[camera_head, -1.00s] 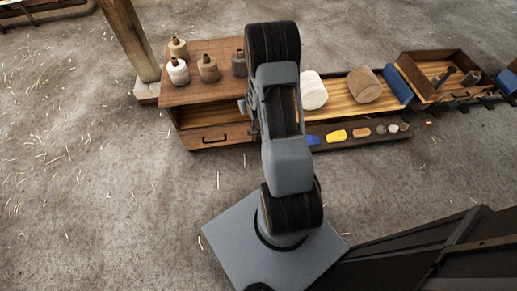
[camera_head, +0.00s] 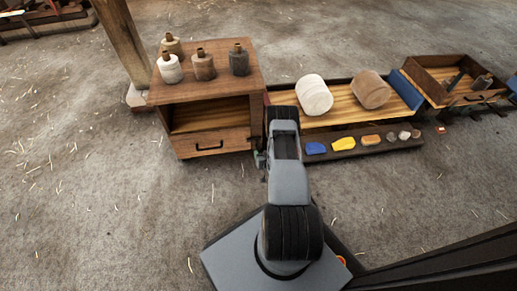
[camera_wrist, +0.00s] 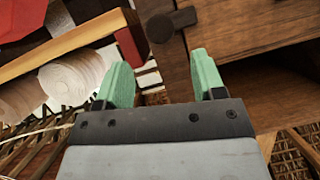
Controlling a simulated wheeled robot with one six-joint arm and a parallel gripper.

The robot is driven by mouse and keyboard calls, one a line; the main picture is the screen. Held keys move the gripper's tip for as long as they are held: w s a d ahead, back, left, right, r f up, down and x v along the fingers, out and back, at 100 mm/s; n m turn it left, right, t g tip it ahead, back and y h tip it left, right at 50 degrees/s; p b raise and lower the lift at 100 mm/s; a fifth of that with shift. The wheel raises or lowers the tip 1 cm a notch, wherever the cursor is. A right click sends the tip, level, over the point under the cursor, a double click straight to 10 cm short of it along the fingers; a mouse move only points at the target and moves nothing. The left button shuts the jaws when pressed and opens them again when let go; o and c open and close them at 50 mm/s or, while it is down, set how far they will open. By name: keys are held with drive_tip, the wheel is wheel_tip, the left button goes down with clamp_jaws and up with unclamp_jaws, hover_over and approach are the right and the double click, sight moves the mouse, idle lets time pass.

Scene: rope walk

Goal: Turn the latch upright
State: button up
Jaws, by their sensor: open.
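A dark latch with a rounded pivot and a short bar (camera_wrist: 172,23) shows at the top of the wrist view, on the brown wooden cabinet (camera_wrist: 240,30). Its bar lies nearly crosswise in that picture. My gripper (camera_wrist: 162,76) is open and empty. Its two green fingers point toward the latch and stand apart from it, with the latch beyond the gap between them. In the head view my gripper (camera_head: 260,159) is small and partly covered by my arm, by the cabinet's (camera_head: 212,143) lower right corner. I cannot make out the latch in the head view.
Several bottle-like spools (camera_head: 204,66) stand on the cabinet top. Right of it, a long wooden tray (camera_head: 338,108) holds a white roll (camera_head: 314,95) and a brown roll (camera_head: 370,89). A dark strip with coloured pieces (camera_head: 343,144) runs along its front. The floor at left is clear.

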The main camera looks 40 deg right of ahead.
sight(259, 147)
drive_tip(key=b+x, duration=0.3)
drive_tip(key=x, duration=0.4)
drive_tip(key=shift+f, duration=0.15)
drive_tip(key=shift+w+d+f, duration=0.15)
drive_tip(key=shift+w+d, duration=0.05)
drive_tip(key=shift+w, duration=0.45)
drive_tip(key=shift+c, duration=0.3)
drive_tip(key=c, duration=0.9)
drive_tip(key=shift+o, duration=0.2)
